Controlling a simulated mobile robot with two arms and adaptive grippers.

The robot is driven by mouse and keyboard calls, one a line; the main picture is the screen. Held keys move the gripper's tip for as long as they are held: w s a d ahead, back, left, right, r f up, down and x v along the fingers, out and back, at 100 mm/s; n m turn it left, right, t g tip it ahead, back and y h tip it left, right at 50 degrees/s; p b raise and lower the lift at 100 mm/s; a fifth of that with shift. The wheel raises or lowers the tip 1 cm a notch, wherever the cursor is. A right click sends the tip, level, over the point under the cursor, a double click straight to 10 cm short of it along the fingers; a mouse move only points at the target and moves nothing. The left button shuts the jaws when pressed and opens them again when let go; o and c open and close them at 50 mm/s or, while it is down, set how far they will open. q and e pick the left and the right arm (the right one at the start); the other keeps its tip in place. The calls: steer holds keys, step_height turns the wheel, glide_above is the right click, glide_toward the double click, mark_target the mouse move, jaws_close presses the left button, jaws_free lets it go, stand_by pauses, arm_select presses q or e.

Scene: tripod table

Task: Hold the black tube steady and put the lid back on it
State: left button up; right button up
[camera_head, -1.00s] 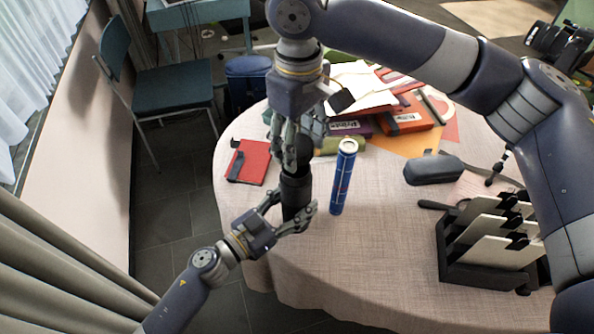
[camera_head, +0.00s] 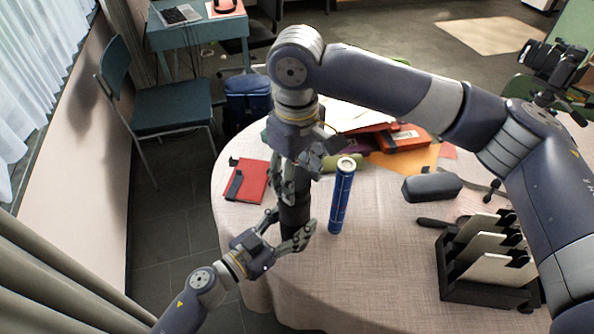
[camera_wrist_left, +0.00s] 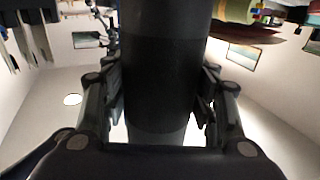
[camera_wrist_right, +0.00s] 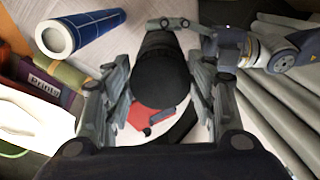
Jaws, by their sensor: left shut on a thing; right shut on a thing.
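The black tube (camera_head: 294,214) stands about upright near the table's left edge. My left gripper (camera_head: 291,228) is shut around its lower part; in the left wrist view the dark tube (camera_wrist_left: 165,75) fills the space between the fingers. My right gripper (camera_head: 297,180) comes from above and is shut on the black lid, whose rounded end (camera_wrist_right: 160,82) shows between its fingers in the right wrist view. The lid is in line with the tube, directly over its upper end. The fingers hide the joint, so I cannot tell whether the lid is seated.
A blue tube (camera_head: 342,197) stands close to the right of the black tube. A red notebook (camera_head: 247,181) lies to the left. Books, a dark case (camera_head: 432,187) and a black rack (camera_head: 487,290) are farther right. The front middle of the tablecloth (camera_head: 370,270) is clear.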

steer(key=shift+f, duration=0.35)
steer(key=shift+f, duration=0.5)
stand_by(0.3)
